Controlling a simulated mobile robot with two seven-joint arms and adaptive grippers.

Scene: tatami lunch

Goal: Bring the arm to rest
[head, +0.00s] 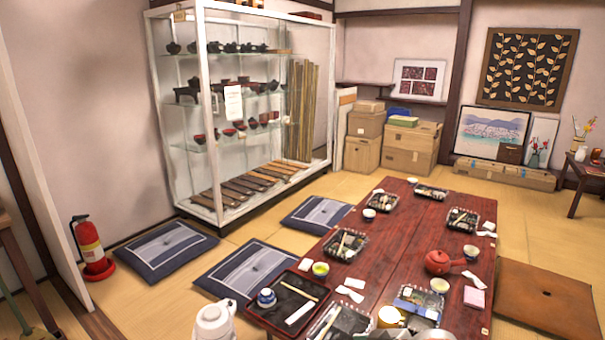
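The low red-brown table (395,252) stands at the lower right, set with several black trays, cups and small dishes. A red teapot (437,262) stands on its right part. A dark tray (258,314) at the near left end holds a blue-and-white lidded pot (266,298) and chopsticks.
Blue cushions (165,250) lie on the tatami left of the table. A glass cabinet (240,110) stands behind, a fire extinguisher (92,250) at left. Cardboard boxes (410,150) stand at the back.

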